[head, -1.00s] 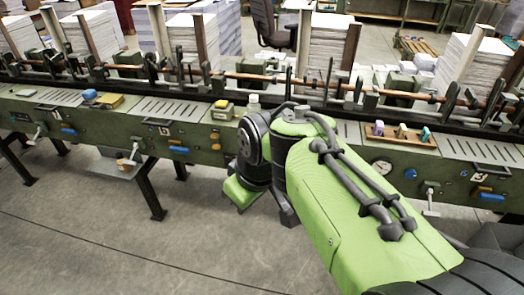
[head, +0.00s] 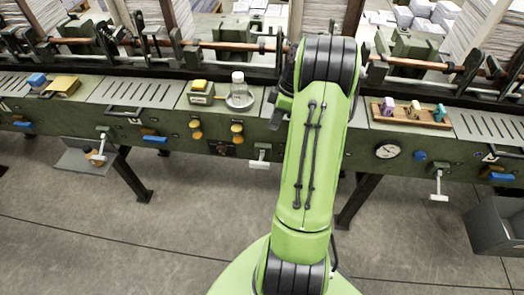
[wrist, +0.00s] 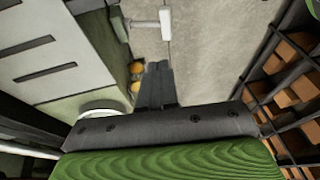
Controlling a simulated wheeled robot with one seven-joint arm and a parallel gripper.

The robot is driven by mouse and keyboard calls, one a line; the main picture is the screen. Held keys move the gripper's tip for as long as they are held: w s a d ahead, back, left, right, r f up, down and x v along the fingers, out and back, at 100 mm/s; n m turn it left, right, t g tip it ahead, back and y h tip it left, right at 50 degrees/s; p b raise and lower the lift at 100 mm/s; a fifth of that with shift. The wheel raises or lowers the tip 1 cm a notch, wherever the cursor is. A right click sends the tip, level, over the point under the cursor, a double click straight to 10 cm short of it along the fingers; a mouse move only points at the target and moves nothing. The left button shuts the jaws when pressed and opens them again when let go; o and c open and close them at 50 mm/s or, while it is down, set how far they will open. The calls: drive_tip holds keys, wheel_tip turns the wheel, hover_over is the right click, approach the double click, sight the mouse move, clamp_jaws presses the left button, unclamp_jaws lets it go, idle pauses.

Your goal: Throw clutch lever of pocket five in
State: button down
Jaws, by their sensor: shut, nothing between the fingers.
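Levers with white T-shaped handles stick out from the front of the long green machine (head: 340,150). One lever (head: 260,157) is just left of my arm, another (head: 97,150) at the left and a third (head: 438,190) at the right. I cannot read which belongs to pocket five. In the wrist view my gripper (wrist: 157,70) is shut and empty, its dark fingers side by side. A white-handled lever (wrist: 152,22) lies beyond the fingertips, apart from them. In the head view the fingers are hidden behind my arm.
Two orange knobs (head: 195,130) sit left of the middle lever; they also show beside my fingers (wrist: 135,87). A wooden tray (head: 437,123) is to the right. A grey bin (head: 497,227) stands at far right. Floor in front is clear.

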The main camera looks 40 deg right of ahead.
drive_tip(key=b, duration=0.3)
approach(260, 162)
drive_tip(key=x, duration=0.5)
drive_tip(key=shift+w+f, duration=0.2)
drive_tip(key=shift+w, duration=0.05)
drive_tip(key=shift+s+a+f, duration=0.15)
drive_tip(key=shift+f, duration=0.2)
